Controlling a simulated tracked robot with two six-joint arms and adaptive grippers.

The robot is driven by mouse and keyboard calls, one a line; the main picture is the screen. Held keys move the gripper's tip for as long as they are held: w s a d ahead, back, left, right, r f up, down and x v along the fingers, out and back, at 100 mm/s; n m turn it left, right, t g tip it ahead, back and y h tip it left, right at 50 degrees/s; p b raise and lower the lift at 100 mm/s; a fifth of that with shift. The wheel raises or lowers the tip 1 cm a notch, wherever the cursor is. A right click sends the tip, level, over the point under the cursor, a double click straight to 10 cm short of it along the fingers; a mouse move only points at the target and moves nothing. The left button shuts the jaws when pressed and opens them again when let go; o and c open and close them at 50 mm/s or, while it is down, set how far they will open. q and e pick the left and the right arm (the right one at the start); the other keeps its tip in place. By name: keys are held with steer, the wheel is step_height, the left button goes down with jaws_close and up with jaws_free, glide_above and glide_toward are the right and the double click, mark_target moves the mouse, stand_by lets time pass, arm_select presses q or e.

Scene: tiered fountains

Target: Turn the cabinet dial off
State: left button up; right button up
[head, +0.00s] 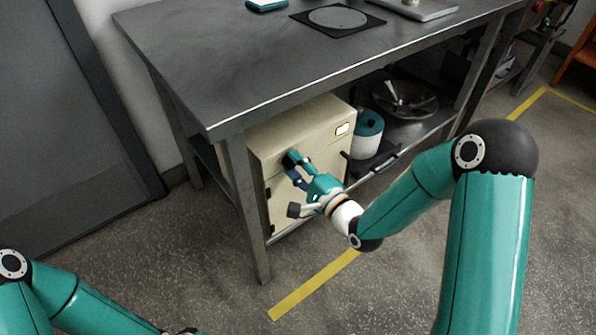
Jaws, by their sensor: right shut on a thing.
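The cream cabinet (310,122) stands under the grey workbench, with its front facing me. My right gripper (291,163) reaches to the upper part of the cabinet front. Its fingers are shut on the dial there. The fingers hide most or all of the dial, so I cannot tell which way it points. My left arm shows at the lower left corner, and its gripper is out of the picture.
The workbench top (215,60) overhangs the cabinet, and a bench leg (245,200) stands close left of my right gripper. A teal and white canister (367,133) and a metal bowl (405,98) sit on the lower shelf. The floor in front is clear, with a yellow line (315,285).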

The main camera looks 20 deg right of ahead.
steer(key=n+b, duration=0.5)
steer(key=f+n+b, duration=0.1)
steer(key=n+b, duration=0.1)
steer(key=n, duration=0.1)
steer(key=shift+b, duration=0.3)
steer(key=shift+s+r+n+b, duration=0.1)
steer(key=shift+n+b, duration=0.9)
steer(key=shift+n, duration=0.9)
steer(key=o, duration=0.9)
steer(key=shift+o, duration=1.2)
steer(key=shift+r, duration=0.15)
